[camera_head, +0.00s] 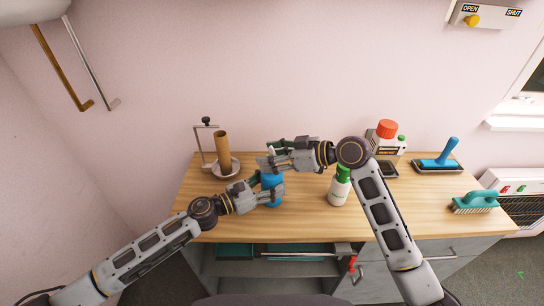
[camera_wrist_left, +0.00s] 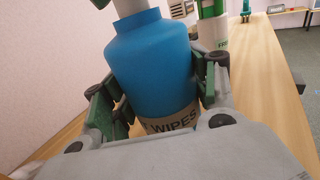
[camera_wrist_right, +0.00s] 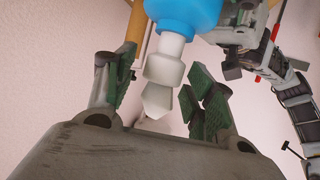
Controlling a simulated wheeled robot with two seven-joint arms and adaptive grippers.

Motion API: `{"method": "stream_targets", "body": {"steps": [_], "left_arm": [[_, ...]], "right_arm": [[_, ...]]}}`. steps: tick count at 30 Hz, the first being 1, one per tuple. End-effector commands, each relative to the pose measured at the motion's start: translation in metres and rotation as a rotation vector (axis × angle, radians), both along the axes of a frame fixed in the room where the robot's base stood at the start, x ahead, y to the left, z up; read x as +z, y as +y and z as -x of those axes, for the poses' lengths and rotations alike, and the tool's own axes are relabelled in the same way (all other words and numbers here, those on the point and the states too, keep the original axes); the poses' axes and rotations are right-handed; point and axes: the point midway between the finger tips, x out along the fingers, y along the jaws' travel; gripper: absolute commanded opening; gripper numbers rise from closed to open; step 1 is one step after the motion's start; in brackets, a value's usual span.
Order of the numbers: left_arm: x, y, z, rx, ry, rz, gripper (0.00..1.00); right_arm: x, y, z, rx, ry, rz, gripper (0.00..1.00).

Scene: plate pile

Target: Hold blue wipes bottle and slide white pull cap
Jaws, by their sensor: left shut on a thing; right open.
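The blue wipes bottle (camera_head: 271,182) stands upright on the wooden table. In the left wrist view its body (camera_wrist_left: 155,65) and "WIPES" label (camera_wrist_left: 175,122) show between my left fingers. My left gripper (camera_head: 268,191) is shut on the bottle's body. The white pull cap (camera_wrist_right: 163,70) has a tapered tip and shows below the blue shoulder in the right wrist view. My right gripper (camera_wrist_right: 160,95) is open, with one finger on each side of the cap; gaps show on both sides. In the head view my right gripper (camera_head: 271,154) hides most of the cap.
A white bottle with a green top (camera_head: 339,190) stands right of the blue bottle. A brown roll on a stand (camera_head: 222,150) is behind left. A red-capped container (camera_head: 387,130), a blue-handled tool (camera_head: 440,162) and a teal brush (camera_head: 475,201) are at the right.

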Motion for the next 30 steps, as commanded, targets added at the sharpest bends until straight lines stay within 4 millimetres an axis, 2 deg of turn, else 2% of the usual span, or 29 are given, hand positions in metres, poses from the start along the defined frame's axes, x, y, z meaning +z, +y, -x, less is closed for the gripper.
{"method": "stream_targets", "body": {"steps": [11,30], "left_arm": [[-0.002,0.0,0.001,-0.002,0.002,-0.001,0.25],[-0.001,-0.001,0.001,-0.002,0.001,0.0,0.25]], "right_arm": [[0.004,-0.013,0.005,-0.001,0.0,0.002,0.54],[0.034,-0.078,0.032,-0.001,0.0,0.002,0.54]]}}
